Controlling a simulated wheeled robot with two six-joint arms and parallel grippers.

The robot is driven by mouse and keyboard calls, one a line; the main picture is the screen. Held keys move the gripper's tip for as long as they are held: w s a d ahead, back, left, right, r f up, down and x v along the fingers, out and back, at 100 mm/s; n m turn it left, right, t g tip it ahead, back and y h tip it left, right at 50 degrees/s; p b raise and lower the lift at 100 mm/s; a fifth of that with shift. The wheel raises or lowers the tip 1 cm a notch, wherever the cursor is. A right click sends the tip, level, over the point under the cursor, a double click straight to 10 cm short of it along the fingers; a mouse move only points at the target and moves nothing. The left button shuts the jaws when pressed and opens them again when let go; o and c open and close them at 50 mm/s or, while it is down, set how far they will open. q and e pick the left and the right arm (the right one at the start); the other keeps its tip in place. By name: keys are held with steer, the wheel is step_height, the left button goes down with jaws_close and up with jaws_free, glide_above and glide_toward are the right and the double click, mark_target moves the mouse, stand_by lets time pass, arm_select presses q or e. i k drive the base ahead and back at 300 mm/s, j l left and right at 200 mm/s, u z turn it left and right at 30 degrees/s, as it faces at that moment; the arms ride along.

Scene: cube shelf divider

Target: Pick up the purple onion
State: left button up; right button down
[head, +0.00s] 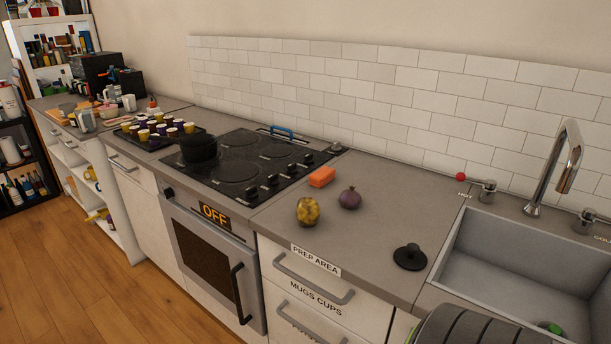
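The purple onion (350,198) sits on the grey countertop (375,240), in the prep area to the right of the stove. It is round and dark purple with a small pointed tip on top. A mottled yellow, roundish item (307,211) stands to its left and a little nearer the front edge. Nothing covers the onion. Neither of my grippers shows in the head view.
A black lid-like object (410,257) lies right of the onion, near the sink (480,262). The black cooktop (245,170) holds a dark pot (198,149). A dark ribbed object (470,326) is cut off at the bottom right.

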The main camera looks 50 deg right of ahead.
mark_target(350, 199)
steer(key=i, duration=1.7)
steer(key=i+z, duration=0.35)
steer(key=i+j+z, duration=0.15)
steer(key=z, duration=0.2)
steer(key=i+j+z, duration=0.2)
steer(key=i+z, duration=0.15)
steer(key=z, duration=1.9)
